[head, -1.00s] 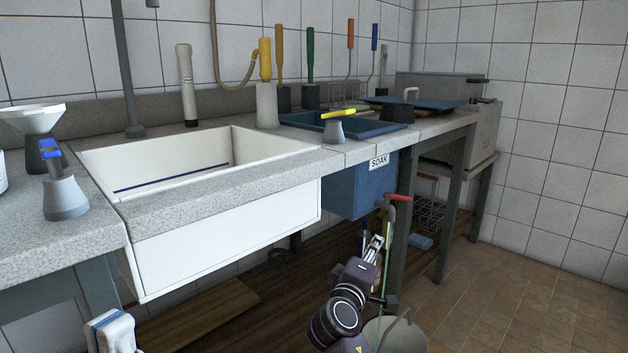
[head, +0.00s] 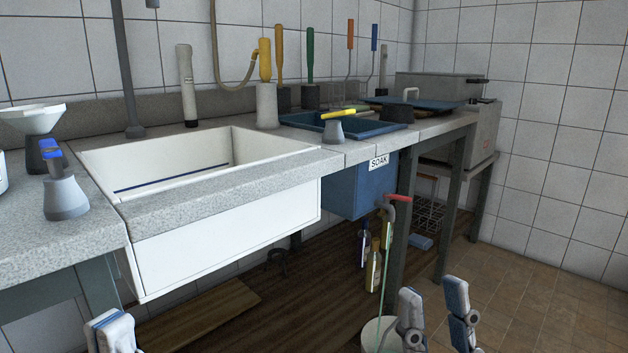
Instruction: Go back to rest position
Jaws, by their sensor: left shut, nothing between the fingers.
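My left gripper (head: 112,333) shows at the bottom left edge, below the front of the counter and sink. It is shut and empty, and its lower part is cut off by the frame. My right gripper (head: 435,312) is at the bottom right, with its two fingers pointing up and well apart. Nothing is between them; floor shows in the gap. It is in front of a pale bucket (head: 373,333) and partly covers it. The wrists of both arms are out of view.
A white sink (head: 225,235) is set in the grey counter. The blue SOAK tank (head: 352,190) and a red-handled tap (head: 398,198) are to its right. Bottles (head: 373,264) stand below. A wooden board (head: 200,312) lies under the sink. Tiled floor (head: 540,300) at right is clear.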

